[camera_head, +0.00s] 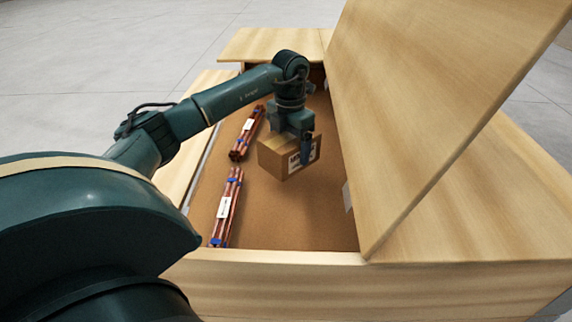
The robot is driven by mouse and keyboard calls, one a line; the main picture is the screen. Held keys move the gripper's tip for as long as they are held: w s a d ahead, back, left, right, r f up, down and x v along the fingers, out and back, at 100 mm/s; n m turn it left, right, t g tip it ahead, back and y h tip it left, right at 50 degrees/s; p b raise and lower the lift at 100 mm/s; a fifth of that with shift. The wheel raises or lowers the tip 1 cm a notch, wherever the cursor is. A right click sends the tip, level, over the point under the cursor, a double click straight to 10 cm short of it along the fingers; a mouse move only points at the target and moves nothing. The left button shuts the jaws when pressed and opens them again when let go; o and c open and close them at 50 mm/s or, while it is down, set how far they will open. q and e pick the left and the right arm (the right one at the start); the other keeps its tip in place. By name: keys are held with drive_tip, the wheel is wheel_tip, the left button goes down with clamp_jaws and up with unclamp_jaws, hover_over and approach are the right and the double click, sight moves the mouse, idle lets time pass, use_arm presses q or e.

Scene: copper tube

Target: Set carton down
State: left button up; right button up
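A brown cardboard carton (279,159) with a printed white label is in the middle of the view, inside a wooden chest (280,257). My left gripper (308,148) reaches down from above, with a finger against the carton's labelled side. The other finger is hidden, but the gripper looks shut on the carton. The carton seems to be a little above the chest's brown floor (290,215); its contact with the floor cannot be told. My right gripper is not in view.
Two bundles of copper tubes, a near one (226,209) and a far one (247,133), lie along the chest's left side. A raised wooden lid (430,90) leans over the right side. The chest floor in front of the carton is clear.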

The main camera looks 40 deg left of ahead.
use_arm(q)
wheel_tip(320, 180, down, 6)
drive_tip(key=shift+r+b, duration=0.1)
drive_tip(key=shift+b, duration=0.85)
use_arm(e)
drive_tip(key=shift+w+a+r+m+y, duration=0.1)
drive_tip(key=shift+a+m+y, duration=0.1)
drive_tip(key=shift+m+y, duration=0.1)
use_arm(q)
drive_tip(key=o, duration=1.1)
drive_tip(key=shift+f, duration=0.2)
wheel_tip(320, 180, up, 12)
drive_tip(key=p, duration=0.4)
drive_tip(key=shift+r, duration=0.15)
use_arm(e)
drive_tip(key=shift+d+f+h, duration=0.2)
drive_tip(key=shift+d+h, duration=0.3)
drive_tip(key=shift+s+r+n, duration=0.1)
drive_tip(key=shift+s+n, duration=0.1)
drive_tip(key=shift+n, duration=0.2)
